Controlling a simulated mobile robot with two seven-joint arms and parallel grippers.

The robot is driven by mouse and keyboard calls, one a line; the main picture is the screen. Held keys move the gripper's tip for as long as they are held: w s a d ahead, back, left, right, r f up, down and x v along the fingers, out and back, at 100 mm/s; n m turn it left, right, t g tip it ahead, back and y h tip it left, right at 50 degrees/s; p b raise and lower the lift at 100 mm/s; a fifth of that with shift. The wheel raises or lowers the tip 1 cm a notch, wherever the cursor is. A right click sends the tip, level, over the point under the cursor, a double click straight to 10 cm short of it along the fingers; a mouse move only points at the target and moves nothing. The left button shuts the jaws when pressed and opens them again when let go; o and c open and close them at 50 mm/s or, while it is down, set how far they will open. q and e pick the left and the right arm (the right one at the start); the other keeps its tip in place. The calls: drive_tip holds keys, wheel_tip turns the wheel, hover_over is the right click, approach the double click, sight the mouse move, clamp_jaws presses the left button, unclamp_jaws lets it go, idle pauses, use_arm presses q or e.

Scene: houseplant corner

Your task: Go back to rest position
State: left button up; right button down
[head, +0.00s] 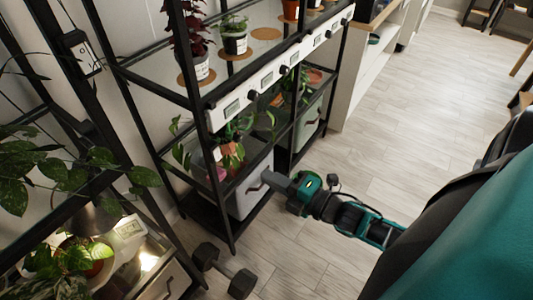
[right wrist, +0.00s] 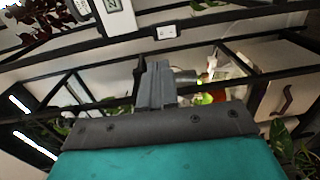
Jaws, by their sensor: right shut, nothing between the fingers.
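My right gripper (head: 277,183) is shut and empty. In the head view it reaches left from my teal arm and its fingertips are close to the handle side of a grey storage bin (head: 246,190) on the lower shelf. I cannot tell whether they touch it. In the right wrist view the closed fingers (right wrist: 155,84) point up the picture towards black shelf bars. My left gripper is not in view.
A black shelf rack (head: 212,150) holds potted plants (head: 235,42) and a second bin (head: 308,122). A dumbbell (head: 226,271) lies on the floor by another plant stand at left. The wood floor (head: 400,120) at right is clear.

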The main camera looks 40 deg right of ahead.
idle(0.5)
drive_tip(key=s+a+f+m+g+h+p, duration=0.1)
drive_tip(key=s+a+f+m+g+h, duration=0.1)
drive_tip(key=m, duration=0.7)
drive_tip(key=s+a+f+m+g+h+p, duration=0.1)
drive_tip(key=s+a+m, duration=0.4)
drive_tip(key=m, duration=0.5)
drive_tip(key=a+f+g+h, duration=0.1)
drive_tip(key=a+f+g, duration=0.1)
drive_tip(key=shift+a+g+p, duration=0.15)
drive_tip(key=shift+g+p, duration=0.2)
drive_tip(key=shift+g, duration=0.05)
